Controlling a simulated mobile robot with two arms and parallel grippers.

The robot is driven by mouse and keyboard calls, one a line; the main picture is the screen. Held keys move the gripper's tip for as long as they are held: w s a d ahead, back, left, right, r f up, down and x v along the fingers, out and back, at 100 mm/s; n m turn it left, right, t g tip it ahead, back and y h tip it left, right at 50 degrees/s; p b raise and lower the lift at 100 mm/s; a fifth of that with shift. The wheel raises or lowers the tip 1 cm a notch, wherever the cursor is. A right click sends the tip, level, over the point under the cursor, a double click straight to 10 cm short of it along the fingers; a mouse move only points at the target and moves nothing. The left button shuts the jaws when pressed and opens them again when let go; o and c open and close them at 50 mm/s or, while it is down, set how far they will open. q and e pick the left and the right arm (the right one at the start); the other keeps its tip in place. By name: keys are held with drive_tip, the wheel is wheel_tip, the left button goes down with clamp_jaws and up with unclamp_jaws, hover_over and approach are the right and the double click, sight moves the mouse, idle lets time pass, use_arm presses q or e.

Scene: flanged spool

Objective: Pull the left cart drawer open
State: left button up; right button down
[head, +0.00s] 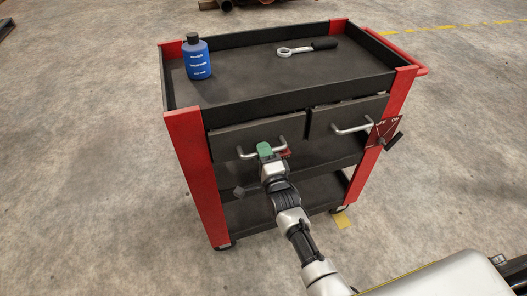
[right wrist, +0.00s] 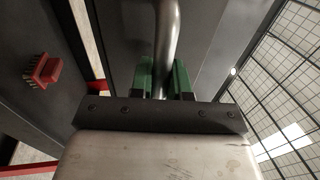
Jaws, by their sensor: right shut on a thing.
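The left drawer (head: 225,139) is a dark grey front panel under the top tray of a red and black cart. It looks shut or nearly shut; I cannot tell if a small gap is open. Its silver bar handle (head: 243,154) sticks out from the front. My right gripper (head: 265,150) has its green fingers shut on this handle. In the right wrist view the green fingers (right wrist: 164,80) sit on both sides of the metal bar (right wrist: 169,40). Part of the handle is hidden behind the gripper. My left gripper is not in view.
The right drawer (head: 335,116) has its own bar handle (head: 347,130); a red switch plate (head: 385,131) with a black lever is beside it. A red brush (right wrist: 42,70) lies below.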

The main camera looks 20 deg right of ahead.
drive_tip(key=shift+s, duration=0.1)
drive_tip(key=s+p, duration=0.9)
drive_tip(key=s, duration=1.7)
drive_tip(key=shift+d, duration=0.45)
drive_tip(key=c, duration=1.1)
unclamp_jaws()
drive_tip(key=s+f+b, duration=0.2)
drive_tip(key=s, duration=0.8)
drive_tip(key=shift+s+d, duration=0.2)
drive_tip(key=shift+s, duration=0.15)
